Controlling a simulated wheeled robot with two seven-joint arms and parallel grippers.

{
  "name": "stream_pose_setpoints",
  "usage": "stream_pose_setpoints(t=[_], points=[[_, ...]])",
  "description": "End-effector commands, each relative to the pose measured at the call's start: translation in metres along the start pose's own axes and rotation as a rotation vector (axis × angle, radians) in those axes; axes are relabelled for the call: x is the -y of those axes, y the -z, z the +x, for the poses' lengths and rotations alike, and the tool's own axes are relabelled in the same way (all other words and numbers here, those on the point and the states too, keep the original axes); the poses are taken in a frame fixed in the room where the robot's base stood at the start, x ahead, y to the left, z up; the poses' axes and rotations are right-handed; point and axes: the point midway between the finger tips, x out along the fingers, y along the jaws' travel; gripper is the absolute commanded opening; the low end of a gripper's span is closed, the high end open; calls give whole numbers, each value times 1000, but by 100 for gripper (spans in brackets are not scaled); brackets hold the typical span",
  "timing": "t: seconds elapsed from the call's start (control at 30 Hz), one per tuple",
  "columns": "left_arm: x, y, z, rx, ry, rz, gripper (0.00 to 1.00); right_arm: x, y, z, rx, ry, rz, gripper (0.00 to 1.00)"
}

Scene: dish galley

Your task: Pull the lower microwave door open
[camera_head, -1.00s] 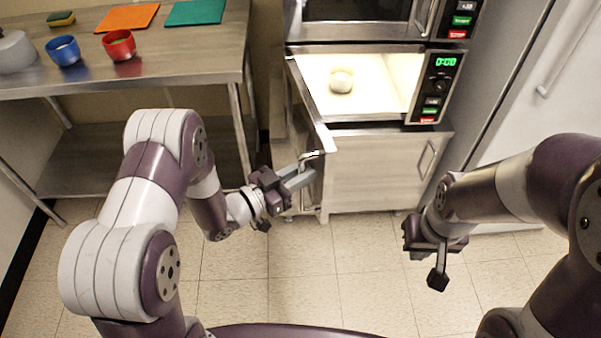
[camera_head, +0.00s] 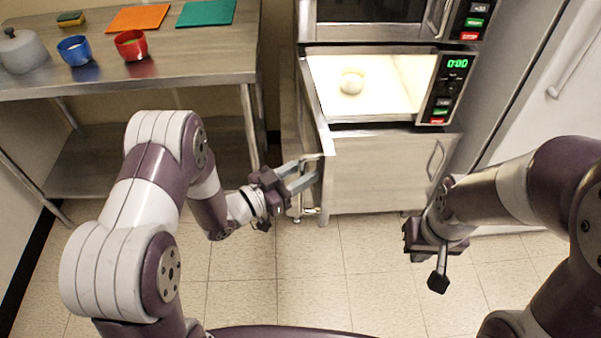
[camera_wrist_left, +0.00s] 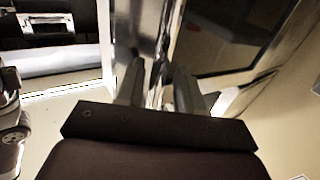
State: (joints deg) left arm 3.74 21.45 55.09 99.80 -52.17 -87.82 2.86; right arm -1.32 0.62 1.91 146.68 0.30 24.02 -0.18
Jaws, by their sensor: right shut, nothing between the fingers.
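The lower microwave (camera_head: 385,122) stands open, with its lit cavity facing me and a small pale round dish (camera_head: 351,84) inside. Its door (camera_head: 311,105) is swung out toward me on the left and shows nearly edge-on. My left gripper (camera_head: 314,168) is at the door's near end, its two fingers apart. In the left wrist view the fingers (camera_wrist_left: 158,88) stand on either side of a bright metal strip, likely the door's handle or edge; contact is unclear.
An upper microwave (camera_head: 375,35) sits above the lower one. A cabinet (camera_head: 375,175) is below. A steel table (camera_head: 200,65) on the left holds a blue bowl (camera_head: 75,51), a red bowl (camera_head: 131,45) and boards. Tiled floor (camera_head: 300,290) in front is clear.

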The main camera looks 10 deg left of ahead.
Motion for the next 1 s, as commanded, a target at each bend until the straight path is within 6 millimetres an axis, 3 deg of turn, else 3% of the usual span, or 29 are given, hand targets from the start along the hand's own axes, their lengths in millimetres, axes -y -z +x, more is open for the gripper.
stream_pose_setpoints(t=[0.27,0.7,0.83,1.0], points=[[0,-1,-10,2,1,-2,37,0,0,0,0,0,0,0],[2,-1,-110,1,6,-2,37,0,0,0,0,0,0,0],[1,-1,-124,1,3,-1,37,0,0,0,0,0,0,0],[0,-1,-127,1,0,-1,37,0,0,0,0,0,0,0]])
